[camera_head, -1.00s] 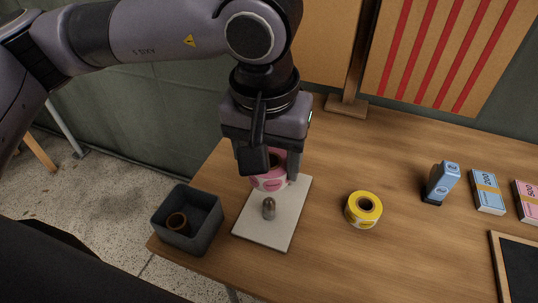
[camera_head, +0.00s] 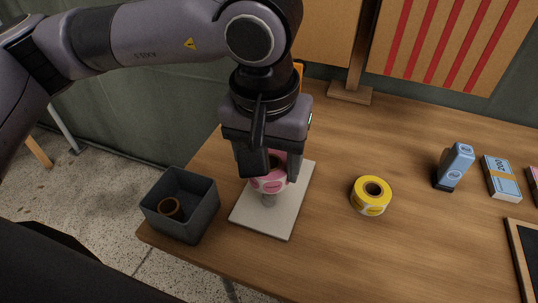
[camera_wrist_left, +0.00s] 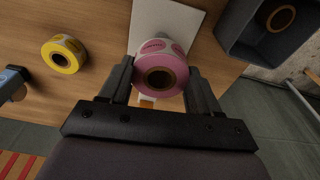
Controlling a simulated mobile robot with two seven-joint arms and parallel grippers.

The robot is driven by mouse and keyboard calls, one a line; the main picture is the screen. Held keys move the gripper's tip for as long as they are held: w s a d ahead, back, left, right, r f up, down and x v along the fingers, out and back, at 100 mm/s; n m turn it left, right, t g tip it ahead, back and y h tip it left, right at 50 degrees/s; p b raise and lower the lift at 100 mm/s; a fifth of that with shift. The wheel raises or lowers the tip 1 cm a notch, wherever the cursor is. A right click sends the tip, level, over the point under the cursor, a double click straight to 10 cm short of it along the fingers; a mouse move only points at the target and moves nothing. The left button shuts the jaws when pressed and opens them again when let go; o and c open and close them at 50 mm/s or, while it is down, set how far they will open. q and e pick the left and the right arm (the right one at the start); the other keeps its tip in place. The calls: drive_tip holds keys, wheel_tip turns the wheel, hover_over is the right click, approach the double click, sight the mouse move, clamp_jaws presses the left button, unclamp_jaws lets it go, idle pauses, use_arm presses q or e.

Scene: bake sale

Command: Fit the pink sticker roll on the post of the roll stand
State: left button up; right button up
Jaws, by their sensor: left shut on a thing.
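The pink sticker roll (camera_head: 270,183) is held between the fingers of my left gripper (camera_head: 270,172), which points down over the roll stand. In the left wrist view, the pink roll (camera_wrist_left: 161,76) sits between both fingers with its brown core facing the camera. The roll stand's pale base plate (camera_head: 278,222) lies on the table. Its short metal post (camera_head: 269,200) shows just below the roll in the head view, its top hidden behind the roll. I cannot tell whether the post tip is inside the core. My right gripper is not in view.
A grey bin (camera_head: 181,208) with a brown ring (camera_head: 169,208) inside stands left of the plate, at the table's edge. A yellow sticker roll (camera_head: 371,195) stands to the right.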

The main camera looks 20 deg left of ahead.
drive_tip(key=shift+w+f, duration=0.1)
use_arm(q)
drive_tip(key=shift+b, duration=0.3)
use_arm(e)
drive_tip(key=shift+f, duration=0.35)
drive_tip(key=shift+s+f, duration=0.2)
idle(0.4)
use_arm(q)
drive_tip(key=shift+b, duration=0.5)
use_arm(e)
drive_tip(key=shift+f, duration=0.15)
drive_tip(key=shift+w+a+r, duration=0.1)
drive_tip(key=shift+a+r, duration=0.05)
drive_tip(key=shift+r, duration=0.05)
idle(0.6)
use_arm(q)
drive_tip(key=shift+f+b, duration=0.4)
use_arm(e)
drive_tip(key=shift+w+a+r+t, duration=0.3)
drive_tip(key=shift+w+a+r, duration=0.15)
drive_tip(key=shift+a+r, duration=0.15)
